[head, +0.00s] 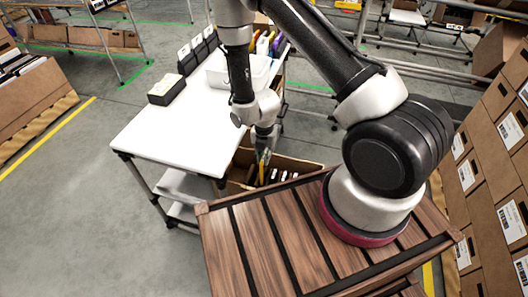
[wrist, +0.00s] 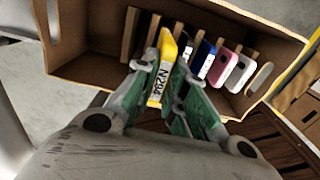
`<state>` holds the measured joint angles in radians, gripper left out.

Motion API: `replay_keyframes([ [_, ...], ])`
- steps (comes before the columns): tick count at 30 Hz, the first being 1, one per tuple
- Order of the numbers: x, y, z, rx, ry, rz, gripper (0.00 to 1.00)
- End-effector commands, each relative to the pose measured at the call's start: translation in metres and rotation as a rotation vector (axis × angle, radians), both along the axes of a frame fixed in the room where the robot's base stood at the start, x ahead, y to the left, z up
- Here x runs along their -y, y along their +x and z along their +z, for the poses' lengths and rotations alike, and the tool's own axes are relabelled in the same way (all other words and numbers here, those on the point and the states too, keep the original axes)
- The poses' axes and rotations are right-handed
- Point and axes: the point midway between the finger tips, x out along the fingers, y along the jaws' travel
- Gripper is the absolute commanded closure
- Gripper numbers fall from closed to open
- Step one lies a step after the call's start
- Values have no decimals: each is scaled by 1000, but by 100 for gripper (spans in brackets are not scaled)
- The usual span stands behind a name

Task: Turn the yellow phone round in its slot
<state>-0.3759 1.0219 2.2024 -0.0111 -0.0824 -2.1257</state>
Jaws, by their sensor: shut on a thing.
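The yellow phone (wrist: 161,66) is between the fingers of my gripper (wrist: 160,92) in the wrist view. My gripper is shut on it, and its face carries a white label with dark print. The phone stands in line with the row of slots in a tilted brown carton (wrist: 84,68). I cannot tell how far its lower end sits in a slot. In the head view my gripper (head: 264,145) reaches down into the carton (head: 308,165), and the phone is mostly hidden there.
To the right of the yellow phone stand a blue phone (wrist: 205,56), a pink phone (wrist: 219,67) and a white phone (wrist: 240,74), with brown dividers between. A white table (head: 165,135) holds a white bin (head: 225,72) and black-and-white boxes. A slatted wooden surface (head: 270,235) lies in front.

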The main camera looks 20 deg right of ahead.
Motion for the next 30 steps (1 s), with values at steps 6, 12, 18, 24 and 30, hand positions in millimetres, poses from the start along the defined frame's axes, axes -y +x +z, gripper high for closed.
replay_keyframes([
  [6,0,0,-17,-1,-1,0,100],
  [12,0,-1,-33,-2,-1,1,100],
  [18,0,0,-48,0,0,1,100],
  [24,0,0,-64,-1,-1,1,100],
  [30,0,0,-77,1,-1,1,100],
])
